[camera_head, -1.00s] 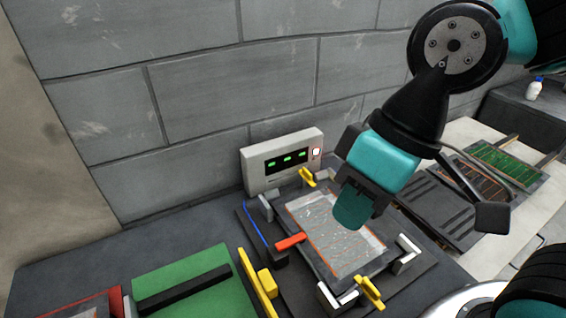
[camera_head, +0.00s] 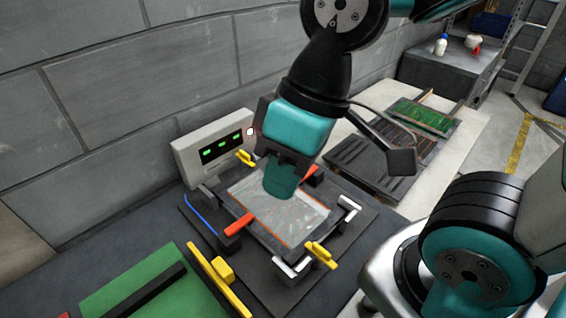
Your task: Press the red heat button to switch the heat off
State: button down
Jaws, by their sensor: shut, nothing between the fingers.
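A light grey control box (camera_head: 207,152) with three green display marks stands against the wall. The heat button (camera_head: 250,131) at the right end of its face looks like a pale disc with a thin reddish edge. My gripper (camera_head: 280,188) is shut and empty. It points down over the silvery plate of the fixture (camera_head: 275,212), below and right of the button and apart from it in the picture. The gripper body comes close to the button's right side but leaves it visible.
Yellow clamps (camera_head: 321,255), white corner brackets and a red lever (camera_head: 239,224) surround the plate. A green board (camera_head: 140,290) lies at front left. Circuit boards (camera_head: 420,117) lie on the right bench. Bottles (camera_head: 441,44) stand on a dark box behind.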

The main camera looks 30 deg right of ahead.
jog(key=w+d+f+m+t+y+p, duration=0.1)
jog(key=w+d+f+m+p, duration=0.25)
jog(key=d, duration=0.75)
jog(key=w+d+f+m+t+y+p, duration=0.1)
jog(key=w+d+f+m+p, duration=0.25)
jog(key=d, duration=0.65)
jog(key=s+d+f+m+t+h+p, duration=0.3)
jog(key=s+d+f+m+t+p, duration=0.2)
jog(key=s+d+f, duration=0.5)
jog(key=s+f+t+p, duration=0.1)
jog(key=s+p, duration=0.1)
jog(key=s, duration=0.2)
jog(key=shift+s+d+f+t, duration=0.2)
jog(key=shift+f+t, duration=0.1)
jog(key=shift+f, duration=0.1)
notch_tip(320, 180, down, 9)
jog(key=b, duration=0.7)
jog(key=shift+r, duration=0.1)
